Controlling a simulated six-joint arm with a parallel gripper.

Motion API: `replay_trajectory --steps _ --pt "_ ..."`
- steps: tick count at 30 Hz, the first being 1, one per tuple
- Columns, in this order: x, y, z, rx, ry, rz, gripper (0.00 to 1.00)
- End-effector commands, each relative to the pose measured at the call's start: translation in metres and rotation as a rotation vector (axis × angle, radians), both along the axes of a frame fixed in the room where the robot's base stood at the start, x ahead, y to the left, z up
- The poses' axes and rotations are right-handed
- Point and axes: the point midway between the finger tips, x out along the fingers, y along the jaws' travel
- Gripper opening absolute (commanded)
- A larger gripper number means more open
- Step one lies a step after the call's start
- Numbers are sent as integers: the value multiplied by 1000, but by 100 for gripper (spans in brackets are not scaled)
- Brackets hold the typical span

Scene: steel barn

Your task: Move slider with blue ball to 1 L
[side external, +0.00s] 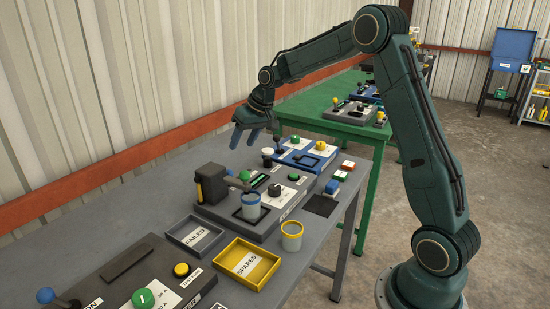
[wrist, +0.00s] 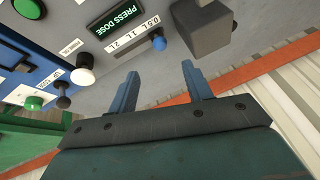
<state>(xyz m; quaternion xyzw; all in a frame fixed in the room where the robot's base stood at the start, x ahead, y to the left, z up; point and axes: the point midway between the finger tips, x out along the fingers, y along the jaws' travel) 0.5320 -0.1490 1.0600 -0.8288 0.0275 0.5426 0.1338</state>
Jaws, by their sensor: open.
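In the wrist view the blue ball (wrist: 158,43) of the slider stands on a grey panel, beside a white scale strip (wrist: 132,33) marked 0.5 L, 1 L and 2 L. The ball is close to the 0.5 L end. A green display (wrist: 115,20) reading PRESS DOSE is beside the strip. My gripper (wrist: 160,68) is open and empty, its two blue fingers apart, with the ball beyond the gap in the picture.
A dark block (wrist: 205,24) stands beside the slider in the wrist view. A white knob (wrist: 82,77) and a black knob (wrist: 63,102) stick up nearby. In the side view a cup (side external: 250,206) stands at the station, with a yellow tray (side external: 233,278) in front.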

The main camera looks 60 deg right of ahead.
Motion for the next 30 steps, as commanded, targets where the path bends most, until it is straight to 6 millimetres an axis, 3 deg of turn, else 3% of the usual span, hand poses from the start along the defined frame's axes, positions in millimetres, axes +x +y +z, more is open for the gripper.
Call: replay_trajectory --steps 18,30 --pt "36 9 -82 1 3 1 50" --pt "49 12 -109 0 1 1 50"
